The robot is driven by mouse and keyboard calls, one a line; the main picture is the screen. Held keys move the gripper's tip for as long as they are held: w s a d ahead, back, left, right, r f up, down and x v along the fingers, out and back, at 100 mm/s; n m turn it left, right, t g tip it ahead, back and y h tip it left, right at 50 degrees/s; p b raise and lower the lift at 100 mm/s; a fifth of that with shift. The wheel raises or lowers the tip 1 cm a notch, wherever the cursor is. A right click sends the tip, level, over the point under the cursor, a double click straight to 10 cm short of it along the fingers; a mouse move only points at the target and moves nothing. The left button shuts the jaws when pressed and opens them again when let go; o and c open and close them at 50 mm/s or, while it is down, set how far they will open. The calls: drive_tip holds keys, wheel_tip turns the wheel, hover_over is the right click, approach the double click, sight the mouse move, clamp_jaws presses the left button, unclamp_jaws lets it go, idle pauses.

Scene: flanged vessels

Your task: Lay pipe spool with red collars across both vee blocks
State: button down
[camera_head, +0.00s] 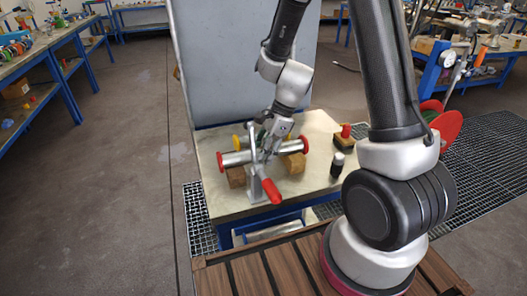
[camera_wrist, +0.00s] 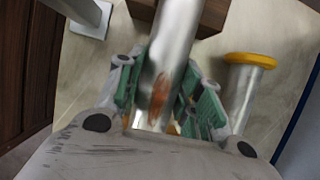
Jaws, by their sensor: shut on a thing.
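The silver pipe spool with red collars (camera_head: 238,158) lies roughly level, left to right, over two brown vee blocks. Its red collars show at both ends. The left block (camera_head: 236,177) and right block (camera_head: 293,164) are below the pipe; I cannot tell whether it touches them. My gripper (camera_head: 268,146) is shut around the pipe's middle from above. In the wrist view, the gripper's green-padded fingers (camera_wrist: 160,95) straddle the silver pipe (camera_wrist: 172,40), with a brown block (camera_wrist: 208,14) beyond it. The collars are outside the wrist view.
A black cylinder (camera_head: 337,166) and a red-topped block (camera_head: 344,136) stand right. The bench's front right is clear.

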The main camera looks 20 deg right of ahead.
drive_tip(key=shift+f, duration=0.3)
drive_tip(key=c, duration=0.9)
unclamp_jaws()
drive_tip(key=v, duration=1.2)
drive_tip(key=shift+n, duration=0.6)
drive_tip(key=s+d+r+n+t+h, duration=0.1)
drive_tip(key=s+d+r+n, duration=0.2)
drive_tip(key=s+r+n, duration=0.1)
drive_tip(key=s+d+r+n+t+h, duration=0.2)
drive_tip(key=s+d+r+n, duration=0.2)
drive_tip(key=s+n, duration=0.3)
drive_tip(key=s+d+r+n+t+h, duration=0.1)
drive_tip(key=s+d+r+n, duration=0.2)
drive_tip(key=s+r+n, duration=0.2)
drive_tip(key=shift+s+d+r+n, duration=0.1)
drive_tip(key=shift+s+r+n, duration=0.2)
drive_tip(key=shift+s, duration=0.45)
drive_tip(key=shift+s+d+r+n, duration=0.1)
drive_tip(key=shift+s+r, duration=0.35)
drive_tip(key=shift+s, duration=0.3)
